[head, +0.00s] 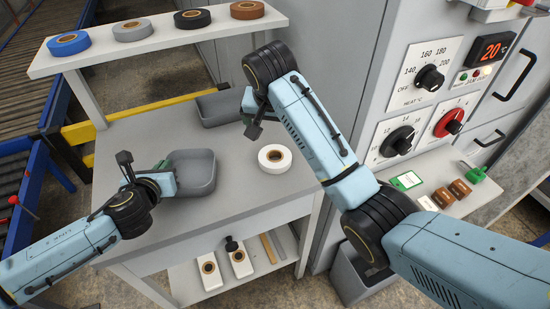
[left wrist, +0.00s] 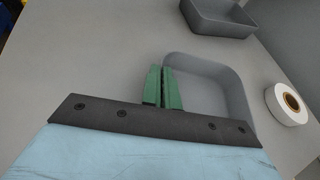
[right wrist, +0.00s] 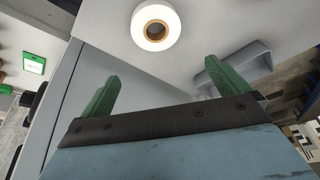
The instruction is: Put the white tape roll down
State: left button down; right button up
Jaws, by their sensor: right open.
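The white tape roll (head: 274,152) lies flat on the grey table (head: 235,195), right of the near grey bin. It also shows in the left wrist view (left wrist: 283,111) and the right wrist view (right wrist: 142,32). My right gripper (head: 252,118) is open and empty; in its wrist view its green fingers (right wrist: 172,78) are wide apart, with the roll beyond them on the table and not touched. My left gripper (head: 140,170) is beside the near bin's left side. Its green fingers (left wrist: 163,88) are together with nothing seen between them.
The near grey bin (head: 204,188) and a far grey bin (head: 220,108) stand on the table. A raised shelf (head: 140,55) holds blue (head: 69,44), grey, black and brown tape rolls. A control cabinet (head: 365,80) stands at the right. The table's front is clear.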

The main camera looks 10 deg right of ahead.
aim_at(275, 154)
jog(key=shift+g, duration=0.6)
jog(key=x, duration=0.7)
jog(key=s+x, duration=0.1)
jog(key=x, duration=0.3)
jog(key=shift+s+a+f, duration=0.1)
jog(key=shift+a+f, duration=0.2)
jog(key=shift+f, duration=0.05)
jog(key=c, duration=1.1)
notch_tip(275, 154, up, 10)
jog(key=shift+r, duration=0.1)
